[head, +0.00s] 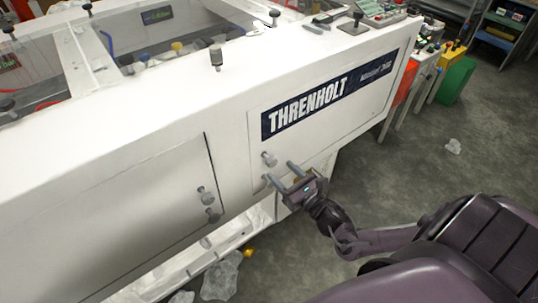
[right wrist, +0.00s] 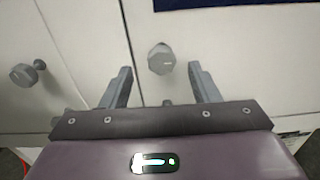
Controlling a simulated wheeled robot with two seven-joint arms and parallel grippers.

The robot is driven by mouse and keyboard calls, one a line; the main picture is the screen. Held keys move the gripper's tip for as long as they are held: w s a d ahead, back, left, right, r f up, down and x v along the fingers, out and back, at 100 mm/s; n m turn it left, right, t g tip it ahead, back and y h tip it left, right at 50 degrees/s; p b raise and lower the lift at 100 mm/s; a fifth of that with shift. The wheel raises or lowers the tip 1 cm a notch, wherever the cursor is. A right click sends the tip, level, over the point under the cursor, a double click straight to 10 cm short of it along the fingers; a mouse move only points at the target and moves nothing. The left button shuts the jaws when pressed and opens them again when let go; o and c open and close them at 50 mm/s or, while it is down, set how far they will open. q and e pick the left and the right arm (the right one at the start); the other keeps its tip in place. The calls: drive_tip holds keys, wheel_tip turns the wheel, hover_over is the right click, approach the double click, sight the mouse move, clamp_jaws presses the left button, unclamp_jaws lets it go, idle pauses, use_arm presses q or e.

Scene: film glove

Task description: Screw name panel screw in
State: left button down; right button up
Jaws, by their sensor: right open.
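The name panel (head: 340,112) is a white panel on the machine's front with a dark THRENHOLT plate (head: 325,98). A grey round-headed screw (head: 268,159) sticks out at its lower left. My right gripper (head: 280,171) is open just in front of the panel, close below and right of that screw. In the right wrist view, the screw (right wrist: 161,59) shows centred between the two spread fingers (right wrist: 160,75), slightly beyond their tips, with no finger touching it. How deep the screw sits cannot be told. My left gripper is not in view.
A neighbouring white door (head: 150,215) has two grey knobs (head: 206,195); one knob (right wrist: 22,75) shows at the left in the right wrist view. Crumpled clear plastic (head: 222,277) lies below. Orange, yellow and green units (head: 456,80) stand at right.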

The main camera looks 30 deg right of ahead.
sight(274, 163)
drive_tip(key=w+p, duration=0.1)
drive_tip(key=w, duration=0.5)
drive_tip(key=shift+w+a, duration=0.2)
drive_tip(key=shift+w+f, duration=0.15)
drive_tip(key=shift+w, duration=0.25)
drive_tip(key=shift+c, duration=0.3)
drive_tip(key=c, duration=0.9)
